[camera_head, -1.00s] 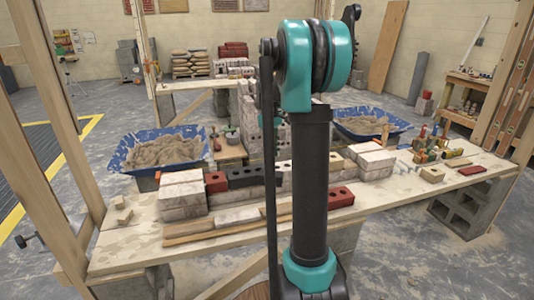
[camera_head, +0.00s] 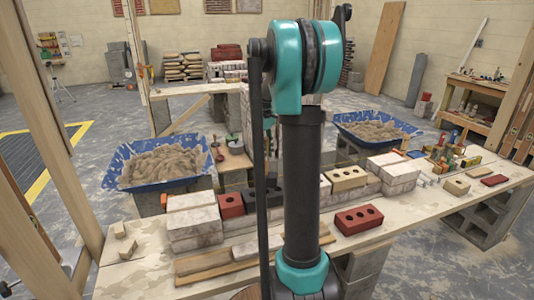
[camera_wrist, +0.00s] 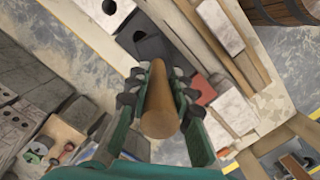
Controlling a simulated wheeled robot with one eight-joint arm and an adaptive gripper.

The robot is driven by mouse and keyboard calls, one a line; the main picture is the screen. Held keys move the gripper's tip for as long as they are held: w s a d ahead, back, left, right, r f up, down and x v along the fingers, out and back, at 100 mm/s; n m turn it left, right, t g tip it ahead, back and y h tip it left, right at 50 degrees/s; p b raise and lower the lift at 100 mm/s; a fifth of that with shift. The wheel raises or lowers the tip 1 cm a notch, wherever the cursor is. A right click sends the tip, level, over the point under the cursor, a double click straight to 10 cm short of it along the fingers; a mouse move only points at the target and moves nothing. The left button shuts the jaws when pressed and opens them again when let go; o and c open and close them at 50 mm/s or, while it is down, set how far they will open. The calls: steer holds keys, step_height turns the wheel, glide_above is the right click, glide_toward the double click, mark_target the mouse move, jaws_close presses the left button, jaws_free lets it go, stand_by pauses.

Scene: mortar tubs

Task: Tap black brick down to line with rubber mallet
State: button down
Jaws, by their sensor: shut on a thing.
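My gripper (camera_wrist: 160,100) is shut on a tan wooden handle (camera_wrist: 159,122), which points away from the wrist camera. I cannot clearly make out the mallet's head beyond it. A dark block with a round hole, which looks like the black brick (camera_wrist: 148,46), lies past the handle's far end in the wrist view. I cannot tell whether anything touches it. In the head view the black brick (camera_head: 250,196) sits in the row beside a red brick (camera_head: 230,204), partly hidden by my arm. My gripper is hidden behind my arm there.
Pale blocks (camera_head: 193,222) stand at the row's left end. A red brick with holes (camera_head: 358,219) lies on the bench (camera_head: 440,212) to the right. Blue mortar tubs (camera_head: 120,178) (camera_head: 395,131) stand behind. Wooden posts (camera_head: 45,150) rise at left. Several tools lie at right.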

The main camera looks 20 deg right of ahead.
step_height(320, 180, down, 4)
steer(key=shift+r, duration=0.2)
step_height(320, 180, up, 4)
steer(key=shift+r, duration=0.1)
stand_by(0.4)
